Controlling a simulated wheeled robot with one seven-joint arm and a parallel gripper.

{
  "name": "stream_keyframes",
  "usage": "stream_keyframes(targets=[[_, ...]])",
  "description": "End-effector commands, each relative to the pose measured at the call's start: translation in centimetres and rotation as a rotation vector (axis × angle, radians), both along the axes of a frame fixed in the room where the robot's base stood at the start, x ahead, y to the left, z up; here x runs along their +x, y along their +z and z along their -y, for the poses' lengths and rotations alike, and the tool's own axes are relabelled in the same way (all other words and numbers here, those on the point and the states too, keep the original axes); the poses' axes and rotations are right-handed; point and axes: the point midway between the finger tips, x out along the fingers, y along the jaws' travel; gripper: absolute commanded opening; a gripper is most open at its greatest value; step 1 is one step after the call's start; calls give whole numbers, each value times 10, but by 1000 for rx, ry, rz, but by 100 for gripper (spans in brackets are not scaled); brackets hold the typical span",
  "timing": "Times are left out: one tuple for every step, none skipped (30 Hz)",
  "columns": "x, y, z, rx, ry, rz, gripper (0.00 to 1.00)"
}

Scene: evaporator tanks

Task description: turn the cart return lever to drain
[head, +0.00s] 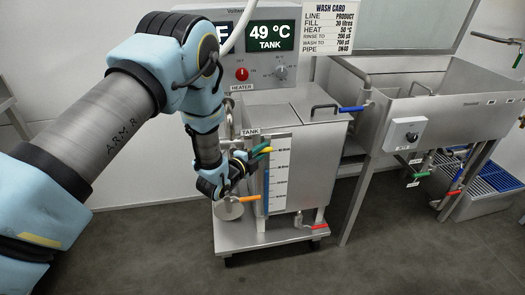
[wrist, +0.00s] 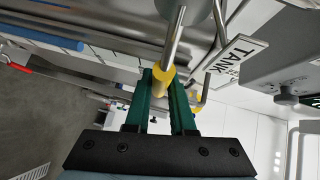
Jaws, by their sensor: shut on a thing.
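A lever with a metal rod and a yellow grip (wrist: 163,80) shows in the wrist view. The yellow grip lies between the two green fingers of my gripper (wrist: 165,92), which is shut on it. In the head view my gripper (head: 260,155) is at the upper left front of the steel cart tank (head: 305,150), beside the level scale. The yellow grip is mostly hidden there by the fingers. A TANK label (head: 249,132) is just above the gripper; it also shows right of the lever in the wrist view (wrist: 237,54). I see no drain label.
Below my gripper an orange-handled lever (head: 250,198) sticks out near a round metal part (head: 228,208). A red-handled valve (head: 312,227) is low on the cart. A blue handle (head: 351,109) is at the tank's right. The sink (head: 440,110) stands right; open floor lies in front.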

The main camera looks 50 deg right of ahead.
Motion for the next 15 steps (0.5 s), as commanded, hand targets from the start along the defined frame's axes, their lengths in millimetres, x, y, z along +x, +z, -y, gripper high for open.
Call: stream_keyframes(targets=[[0,0,0,0,1,0,0],[0,0,0,1,1,1,0],[0,0,0,2,0,2,0],[0,-1,0,4,0,4,0],[0,-1,0,8,0,5,0],[0,-2,0,13,0,10,0],[0,-3,0,18,1,14,0],[0,-4,0,24,0,19,0],[0,-5,0,33,1,28,0],[0,-6,0,43,0,35,0],[0,-8,0,54,1,43,0],[0,-10,0,69,1,57,0],[0,-11,0,83,0,69,0],[0,-13,-1,98,0,81,0],[0,-16,-1,120,0,98,0]])
